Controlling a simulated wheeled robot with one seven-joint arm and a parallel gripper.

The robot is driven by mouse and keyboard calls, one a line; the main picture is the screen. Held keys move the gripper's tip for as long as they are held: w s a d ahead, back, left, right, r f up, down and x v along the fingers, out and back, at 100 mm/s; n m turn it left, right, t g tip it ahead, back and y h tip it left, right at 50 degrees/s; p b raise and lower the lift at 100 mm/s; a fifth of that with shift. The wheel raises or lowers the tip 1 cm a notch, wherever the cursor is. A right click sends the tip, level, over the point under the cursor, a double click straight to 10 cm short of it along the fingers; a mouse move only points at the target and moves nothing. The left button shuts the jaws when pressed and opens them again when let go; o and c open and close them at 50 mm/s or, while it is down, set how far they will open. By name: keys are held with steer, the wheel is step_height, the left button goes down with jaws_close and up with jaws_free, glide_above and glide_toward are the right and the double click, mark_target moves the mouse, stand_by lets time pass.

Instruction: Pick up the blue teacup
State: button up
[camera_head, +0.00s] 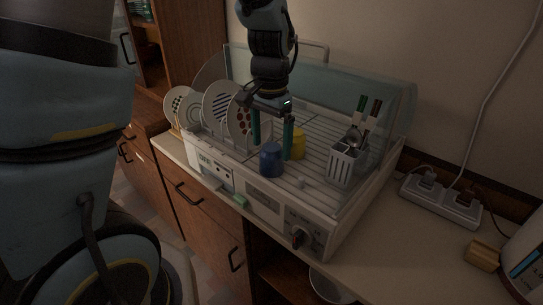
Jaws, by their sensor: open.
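The blue teacup (271,160) stands on the rack of the dish dryer (262,196), near its front edge. My gripper (271,146) points down above the rack, with two teal fingers spread apart. It is open and empty. In this view the fingers show on either side of the space just above and behind the blue teacup. I cannot tell how far behind the cup they are. A yellow cup (298,143) stands right behind and to the right of the blue one, partly hidden by the right finger.
Several plates (215,103) stand upright at the rack's left. A white cutlery holder (342,167) with utensils stands at the right. The clear raised cover (385,95) borders the back and right. A power strip (440,203) lies on the counter at the right.

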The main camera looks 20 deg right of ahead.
mark_target(271, 147)
steer(key=shift+f+p, duration=0.5)
steer(key=shift+f, duration=1.65)
steer(key=c, duration=1.4)
